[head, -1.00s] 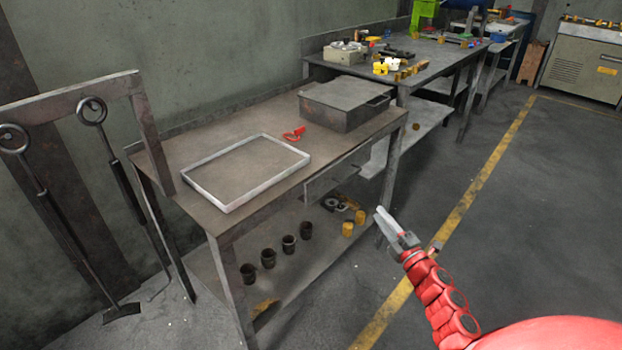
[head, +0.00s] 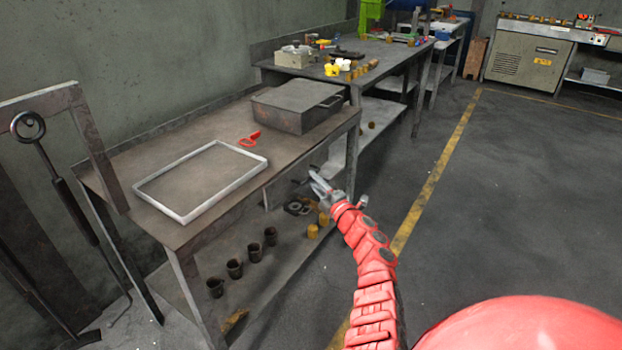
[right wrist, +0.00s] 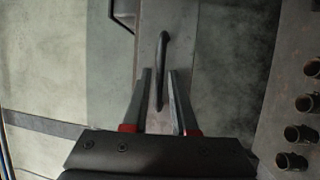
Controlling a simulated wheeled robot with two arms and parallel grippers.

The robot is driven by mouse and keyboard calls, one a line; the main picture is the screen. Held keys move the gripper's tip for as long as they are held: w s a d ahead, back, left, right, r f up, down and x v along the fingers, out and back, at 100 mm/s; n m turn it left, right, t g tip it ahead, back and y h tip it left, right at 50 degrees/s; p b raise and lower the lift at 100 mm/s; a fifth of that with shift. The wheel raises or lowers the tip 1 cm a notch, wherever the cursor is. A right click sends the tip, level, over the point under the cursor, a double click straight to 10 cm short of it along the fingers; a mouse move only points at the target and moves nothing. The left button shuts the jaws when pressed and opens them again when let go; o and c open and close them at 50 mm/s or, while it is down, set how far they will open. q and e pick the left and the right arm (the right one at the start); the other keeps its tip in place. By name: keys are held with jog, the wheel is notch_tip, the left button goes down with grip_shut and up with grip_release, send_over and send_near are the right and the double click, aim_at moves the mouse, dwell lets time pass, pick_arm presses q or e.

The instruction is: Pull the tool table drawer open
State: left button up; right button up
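The tool table (head: 135,165) stands at the left, with a grey drawer (head: 282,188) under its top edge. My right gripper (head: 316,180) is at the drawer front and hides part of it. In the right wrist view the drawer front (right wrist: 180,22) is a grey panel with a dark curved bar handle (right wrist: 163,55). The right gripper's two fingers (right wrist: 160,78) are apart, one on each side of the handle. I cannot tell whether either finger touches it. The drawer looks shut. My left gripper is not in view.
A metal frame tray (head: 165,210), red tool (head: 250,139) and lidded metal box (head: 300,105) sit on the table. Cups (head: 235,268) stand on the lower shelf. Long tools hang at the left. Floor to the right is clear.

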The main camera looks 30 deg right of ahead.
jog(key=shift+w+r, duration=0.2)
jog(key=shift+w, duration=1)
grip_shut()
dwell(0.7)
